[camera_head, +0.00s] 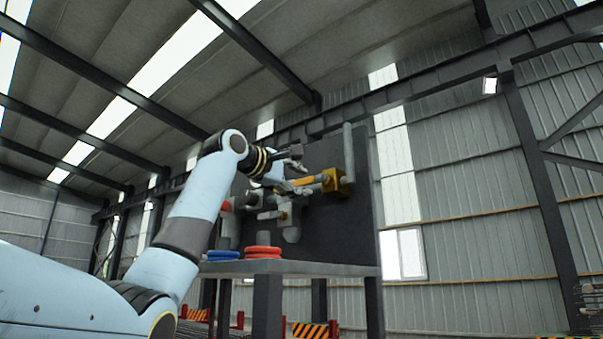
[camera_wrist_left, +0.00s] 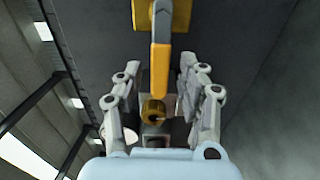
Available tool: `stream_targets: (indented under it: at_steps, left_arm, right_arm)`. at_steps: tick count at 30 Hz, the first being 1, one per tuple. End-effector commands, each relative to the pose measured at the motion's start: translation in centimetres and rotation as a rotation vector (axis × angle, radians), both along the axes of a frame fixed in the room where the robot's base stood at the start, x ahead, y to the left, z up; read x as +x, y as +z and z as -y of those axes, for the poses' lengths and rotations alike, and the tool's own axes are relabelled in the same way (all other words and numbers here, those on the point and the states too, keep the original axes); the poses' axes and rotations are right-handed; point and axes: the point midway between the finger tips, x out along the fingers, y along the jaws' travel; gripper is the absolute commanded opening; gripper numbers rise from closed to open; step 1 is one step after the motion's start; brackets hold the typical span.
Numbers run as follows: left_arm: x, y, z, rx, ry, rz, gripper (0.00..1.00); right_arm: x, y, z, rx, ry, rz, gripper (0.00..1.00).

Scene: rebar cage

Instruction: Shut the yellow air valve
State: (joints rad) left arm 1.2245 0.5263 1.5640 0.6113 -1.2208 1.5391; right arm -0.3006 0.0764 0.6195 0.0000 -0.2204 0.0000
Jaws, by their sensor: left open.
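The yellow air valve (camera_head: 337,182) is mounted on a dark upright panel, beside a grey vertical pipe. Its yellow lever (camera_head: 306,181) points left from the valve body in the head view. In the left wrist view the yellow lever (camera_wrist_left: 160,72) hangs down from the yellow valve body (camera_wrist_left: 179,14). My left gripper (camera_head: 297,170) is open at the panel. In the left wrist view its fingers (camera_wrist_left: 160,64) stand on either side of the lever, with a gap showing on both sides. My right gripper is not in view.
Grey pipes and fittings (camera_head: 291,234) sit on the dark panel (camera_head: 335,225) below the valve. A brass fitting (camera_wrist_left: 153,109) shows between my fingers. A grey table (camera_head: 330,269) stands before the panel, bearing red rings (camera_head: 263,252) and blue rings (camera_head: 223,254).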

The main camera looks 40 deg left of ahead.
Motion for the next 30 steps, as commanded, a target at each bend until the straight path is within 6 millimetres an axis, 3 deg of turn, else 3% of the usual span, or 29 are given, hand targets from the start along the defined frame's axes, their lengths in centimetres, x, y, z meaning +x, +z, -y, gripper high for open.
stream_targets:
  at_steps: [4, 12, 21, 30]
  left_arm:
    - [1.0, 0.0, 0.1, 0.000, 0.001, -0.001, 0.40]
    - [1.1, -0.1, 0.1, 0.001, 0.001, 0.000, 0.40]
    - [1.1, -0.1, 0.1, 0.001, 0.001, 0.000, 0.01]
    - [1.1, -0.1, 0.1, 0.001, 0.001, -0.001, 0.00]
  right_arm:
    - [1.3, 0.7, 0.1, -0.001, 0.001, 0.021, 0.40]
    - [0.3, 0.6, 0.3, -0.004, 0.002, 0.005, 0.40]
    - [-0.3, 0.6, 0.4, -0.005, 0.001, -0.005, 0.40]
    - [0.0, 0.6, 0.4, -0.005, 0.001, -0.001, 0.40]
